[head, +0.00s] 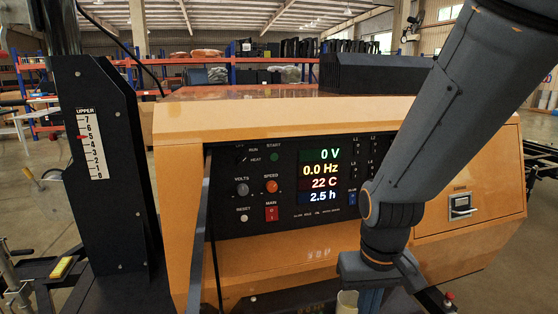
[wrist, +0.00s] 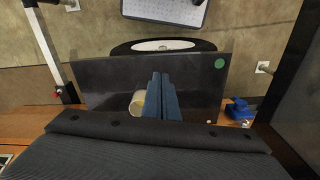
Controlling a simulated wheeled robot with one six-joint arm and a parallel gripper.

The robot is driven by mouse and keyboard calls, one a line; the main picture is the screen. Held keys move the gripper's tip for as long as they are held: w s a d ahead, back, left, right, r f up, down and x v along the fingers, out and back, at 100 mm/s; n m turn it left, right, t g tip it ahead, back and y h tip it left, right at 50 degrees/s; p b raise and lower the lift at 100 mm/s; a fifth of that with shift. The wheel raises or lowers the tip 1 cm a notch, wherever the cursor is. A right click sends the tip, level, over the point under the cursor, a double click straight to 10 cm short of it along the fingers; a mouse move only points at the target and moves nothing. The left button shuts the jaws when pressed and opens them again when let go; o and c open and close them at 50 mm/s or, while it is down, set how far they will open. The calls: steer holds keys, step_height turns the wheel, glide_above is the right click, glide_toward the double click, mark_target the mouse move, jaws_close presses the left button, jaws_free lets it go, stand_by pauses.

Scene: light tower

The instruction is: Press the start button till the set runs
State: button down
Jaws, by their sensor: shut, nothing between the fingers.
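The start button (head: 275,157) is a small green round button under the word START, at the top of the black control panel (head: 300,222) on the orange set. The panel display (head: 321,176) reads 0 V, 0.0 Hz, 22 C and 2.5 h. My gripper (wrist: 159,76) is shut and empty, its two blue fingers together in the wrist view. In the head view it hangs low at the bottom edge, right of and below the start button and apart from it; its fingertips are out of that view.
The panel also carries a red main switch (head: 271,213), an orange speed knob (head: 271,186) and a grey volts knob (head: 242,188). A black mast (head: 100,210) with a scale stands at left. A dark plate (wrist: 100,80) with a cream cylinder (wrist: 137,105) lies below my gripper.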

mark_target(274, 157)
steer(key=w+a+r+m+t+b, duration=0.1)
steer(key=w+a+m+t+b, duration=0.15)
steer(key=w, duration=0.35)
steer(key=w+a+r+m+t+y+b, duration=0.1)
steer(key=w+a+r+m+t, duration=0.2)
steer(key=w, duration=0.4)
steer(key=w+a+m+t+b, duration=0.1)
steer(key=w+m+t, duration=0.25)
steer(key=w, duration=0.25)
steer(key=w+a+r+m+t+y+b, duration=0.1)
steer(key=w+a+r+m+t, duration=0.2)
steer(key=r, duration=0.4)
steer(key=w+a+r+m+t+y+b, duration=0.1)
steer(key=w+a+r+m+t+b, duration=0.1)
steer(key=r+t, duration=0.3)
steer(key=shift+w+a+r+m, duration=0.5)
steer(key=shift+w+r+m, duration=0.4)
steer(key=shift+w, duration=0.1)
steer(key=w+a, duration=0.1)
steer(key=w, duration=0.3)
steer(key=w+p, duration=0.1)
steer(key=w, duration=0.4)
steer(key=w+a+p, duration=0.1)
steer(key=w, duration=0.3)
steer(key=shift+w+a, duration=0.3)
steer(key=shift+a, duration=0.05)
